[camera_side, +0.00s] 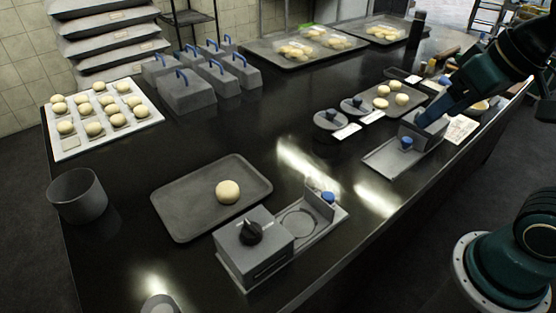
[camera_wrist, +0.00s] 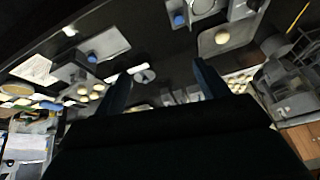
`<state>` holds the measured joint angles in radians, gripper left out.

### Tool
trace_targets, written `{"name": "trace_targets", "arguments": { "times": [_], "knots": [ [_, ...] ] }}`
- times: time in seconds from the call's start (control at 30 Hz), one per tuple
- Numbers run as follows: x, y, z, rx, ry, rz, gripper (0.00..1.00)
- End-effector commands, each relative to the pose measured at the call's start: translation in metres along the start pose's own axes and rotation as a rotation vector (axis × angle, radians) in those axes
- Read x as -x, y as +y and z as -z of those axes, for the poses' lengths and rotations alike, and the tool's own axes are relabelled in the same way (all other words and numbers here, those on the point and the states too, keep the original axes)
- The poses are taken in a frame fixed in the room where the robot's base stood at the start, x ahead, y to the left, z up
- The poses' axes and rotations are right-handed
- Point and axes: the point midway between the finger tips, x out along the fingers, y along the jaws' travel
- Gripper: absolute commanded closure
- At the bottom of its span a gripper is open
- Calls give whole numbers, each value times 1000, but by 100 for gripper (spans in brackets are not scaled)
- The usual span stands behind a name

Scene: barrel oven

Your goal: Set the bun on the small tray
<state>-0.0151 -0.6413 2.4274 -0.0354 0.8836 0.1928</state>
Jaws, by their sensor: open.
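A single pale round bun (camera_side: 228,191) rests on a dark grey tray (camera_side: 180,210) with a low rim, left of centre in the side view. In the wrist view the bun (camera_wrist: 221,37) lies on the same tray (camera_wrist: 240,28) at the upper right. My gripper (camera_side: 423,118) is far to the right of them, over or beside a grey box with a blue knob; its height there is hard to judge. In the wrist view the two fingers of my gripper (camera_wrist: 162,84) stand wide apart with nothing held between them.
A grey unit with a black knob (camera_side: 253,240) stands just in front of the tray. A grey cup (camera_side: 77,196) is at left. A white tray of buns (camera_side: 63,146), blue-handled blocks (camera_side: 187,93) and another bun tray (camera_side: 410,88) stand farther back. The middle counter is clear.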

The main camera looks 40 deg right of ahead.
Motion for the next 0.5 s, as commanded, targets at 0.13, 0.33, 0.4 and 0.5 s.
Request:
{"name": "trace_targets", "arguments": {
  "times": [0.13, 0.33, 0.4, 0.5],
  "knots": [
    [3, 10, -20, 100, 18, -19, 27],
    [4, 14, -28, 152, 22, -28, 27],
    [4, 14, -28, 155, 22, -29, 27],
    [4, 14, -28, 154, 22, -28, 27]
  ]
}}
